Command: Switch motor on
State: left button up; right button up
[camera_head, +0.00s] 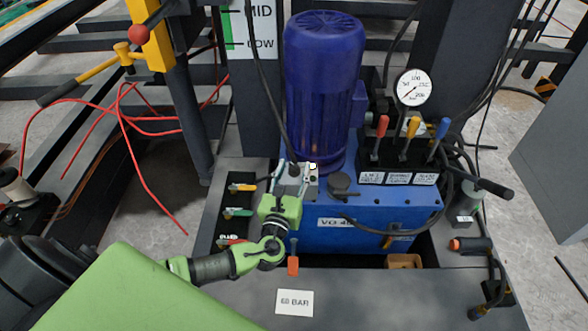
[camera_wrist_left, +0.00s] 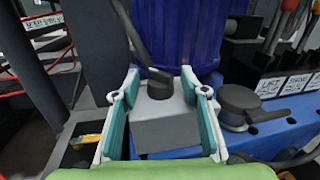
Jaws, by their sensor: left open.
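The blue motor (camera_head: 323,90) stands upright on the blue tank (camera_head: 370,222); it also fills the top middle of the left wrist view (camera_wrist_left: 178,35). A small grey box (camera_head: 311,184) with a cable entering its top sits at the motor's foot. It also shows in the left wrist view (camera_wrist_left: 165,128), with a black cable gland on top. My left gripper (camera_head: 293,172) is open at the box, its fingers on either side of it in the left wrist view (camera_wrist_left: 160,78). Contact cannot be told. The box's front is partly hidden by the gripper. My right gripper is not in view.
Red, yellow and blue levers (camera_head: 410,135) and a pressure gauge (camera_head: 413,87) stand right of the motor. A black cap (camera_head: 341,184) sits close right of the box. Coloured valve handles (camera_head: 238,212) are at left. A black cable hangs down to the box.

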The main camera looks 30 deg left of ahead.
pick_arm(q)
jog(key=shift+w+a, duration=0.1)
jog(key=shift+w, duration=0.35)
jog(key=shift+c, duration=0.4)
jog(key=c, duration=1)
jog(key=shift+c, duration=0.2)
